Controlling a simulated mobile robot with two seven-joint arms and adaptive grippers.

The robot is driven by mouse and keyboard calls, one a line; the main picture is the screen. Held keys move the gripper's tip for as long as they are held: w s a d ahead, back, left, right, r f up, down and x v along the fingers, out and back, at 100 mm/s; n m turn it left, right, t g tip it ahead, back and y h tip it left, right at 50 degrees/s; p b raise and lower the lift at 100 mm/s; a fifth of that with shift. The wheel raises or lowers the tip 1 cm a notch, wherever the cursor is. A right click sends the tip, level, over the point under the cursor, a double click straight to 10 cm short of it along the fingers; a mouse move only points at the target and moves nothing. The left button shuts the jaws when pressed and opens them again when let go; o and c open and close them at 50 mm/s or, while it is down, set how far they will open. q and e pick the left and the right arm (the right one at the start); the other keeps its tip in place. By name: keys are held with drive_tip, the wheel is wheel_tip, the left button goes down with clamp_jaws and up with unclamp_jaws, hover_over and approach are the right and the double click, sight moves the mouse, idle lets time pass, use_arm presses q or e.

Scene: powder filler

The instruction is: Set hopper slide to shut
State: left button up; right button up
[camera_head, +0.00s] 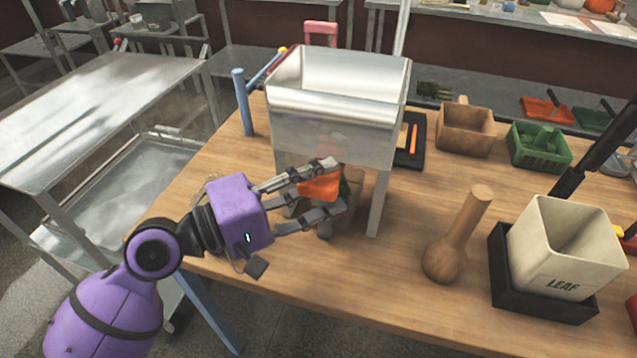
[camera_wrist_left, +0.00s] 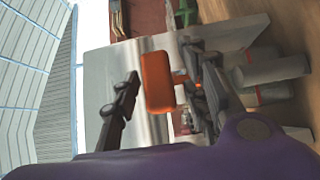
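The hopper (camera_head: 335,118) is a shiny metal bin on legs, standing on the wooden table. An orange block (camera_head: 319,187), which looks like the slide's handle, shows under its front side. In the left wrist view the orange block (camera_wrist_left: 157,82) lies between my left gripper's fingers. My left gripper (camera_head: 328,188) is open around it, with a visible gap to one finger in the wrist view. Whether the other finger touches it I cannot tell. The slide plate and outlet are mostly hidden behind the fingers. My right gripper cannot be made out.
A wooden pestle-like tool (camera_head: 455,238) stands right of the hopper. A cream bin marked LEAF (camera_head: 540,262) sits on a black base (camera_head: 508,285). A wooden box (camera_head: 466,133) and green basket (camera_head: 541,160) stand behind. Bare tabletop lies in front of the pestle.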

use_arm(q)
drive_tip(key=shift+s, duration=0.1)
drive_tip(key=v, duration=1.2)
